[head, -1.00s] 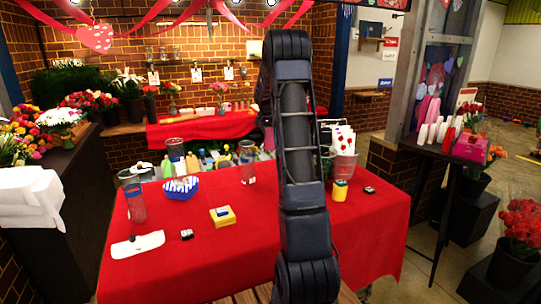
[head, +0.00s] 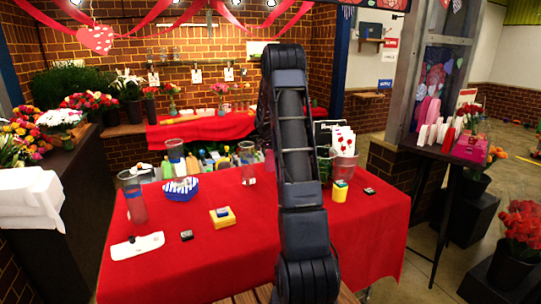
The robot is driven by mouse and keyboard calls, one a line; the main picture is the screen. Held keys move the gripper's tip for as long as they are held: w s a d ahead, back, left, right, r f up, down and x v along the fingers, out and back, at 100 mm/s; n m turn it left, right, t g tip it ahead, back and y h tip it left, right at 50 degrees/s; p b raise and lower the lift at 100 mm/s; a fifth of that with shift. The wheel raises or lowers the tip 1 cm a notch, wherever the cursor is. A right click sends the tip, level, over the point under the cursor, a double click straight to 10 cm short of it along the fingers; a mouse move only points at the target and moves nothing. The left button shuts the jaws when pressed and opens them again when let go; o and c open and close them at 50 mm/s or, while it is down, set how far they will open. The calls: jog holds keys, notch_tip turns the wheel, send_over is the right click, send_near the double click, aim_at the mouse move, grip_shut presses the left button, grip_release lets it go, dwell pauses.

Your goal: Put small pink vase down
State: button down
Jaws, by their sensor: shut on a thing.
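The small pink vase (head: 269,160) shows only as a pinkish sliver just left of my arm, over the far side of the red-covered table (head: 255,260). My arm hides most of it. My gripper (head: 263,130) is mostly hidden behind my arm; a dark part of it shows above the vase, and it is shut on the vase. I cannot tell whether the vase's base touches the cloth.
Clear glass vases (head: 247,165) stand left of my arm. A blue-and-white basket (head: 181,188), a yellow block (head: 222,217) and a white tray (head: 137,246) lie farther left. A yellow box (head: 340,191) and a card-filled bucket (head: 345,168) stand right. The front middle cloth is clear.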

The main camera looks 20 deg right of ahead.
jog(key=shift+f, duration=0.1)
jog(key=c, duration=0.6)
grip_release()
jog(key=shift+o, duration=0.2)
jog(key=v, duration=1.2)
jog(key=s+a+r+n, duration=0.1)
jog(key=s+a+r, duration=0.3)
jog(key=s, duration=0.3)
jog(key=s+a+r+n+y, duration=0.1)
jog(key=s+a+r+n, duration=0.1)
jog(key=s+a+r, duration=0.35)
jog(key=s+a+r+n, duration=0.1)
jog(key=s+a+r, duration=0.15)
jog(key=s, duration=0.65)
jog(key=s+a+f+n+y, duration=0.1)
jog(key=s+a, duration=0.3)
jog(key=s, duration=0.9)
jog(key=s+a+f+n+t+y, duration=0.1)
jog(key=s+a+n, duration=0.3)
jog(key=s, duration=0.9)
jog(key=shift+s+a+f, duration=0.15)
jog(key=shift+f, duration=0.35)
